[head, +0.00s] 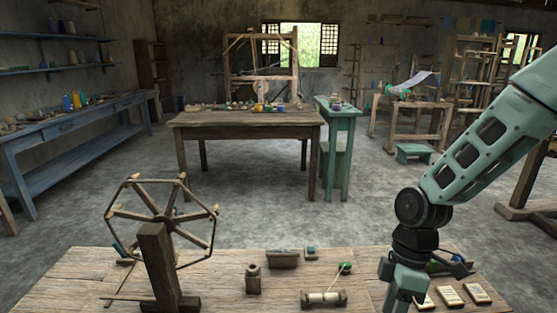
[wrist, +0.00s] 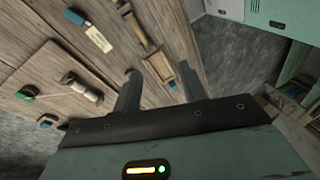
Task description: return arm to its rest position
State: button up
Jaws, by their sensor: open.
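My arm (head: 480,150) comes in from the right in the head view and bends down at a dark joint. My gripper (wrist: 160,85) hangs at its end over the right part of the front wooden worktable (head: 225,275). In the wrist view its two dark fingers stand apart with nothing held between them. A wooden piece (wrist: 160,72) lies on the tabletop beyond the fingers. The exact height of the fingertips above the table cannot be told.
A wooden spoked wheel on a post (head: 158,260) stands at the left of the worktable. A small dark bottle (head: 253,279), a thread spool on a holder (head: 324,298) and several pale cards (head: 450,295) lie near my arm. Open floor (head: 290,220) lies behind.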

jog(key=s+a+r+m+t+p, duration=0.1)
jog(key=s+a+r+m+p, duration=0.1)
jog(key=s+r, duration=0.5)
jog(key=s+a+r+m+t+h+p, duration=0.1)
jog(key=s+a+r+m+t+p, duration=0.1)
jog(key=s+a+r+m, duration=0.3)
jog(key=s+a+r, duration=0.1)
jog(key=s+r, duration=0.2)
jog(key=r, duration=0.2)
jog(key=shift+a+h, duration=0.2)
jog(key=shift+h, duration=0.1)
jog(key=shift+c, duration=0.6)
jog(key=shift+s+a, duration=0.1)
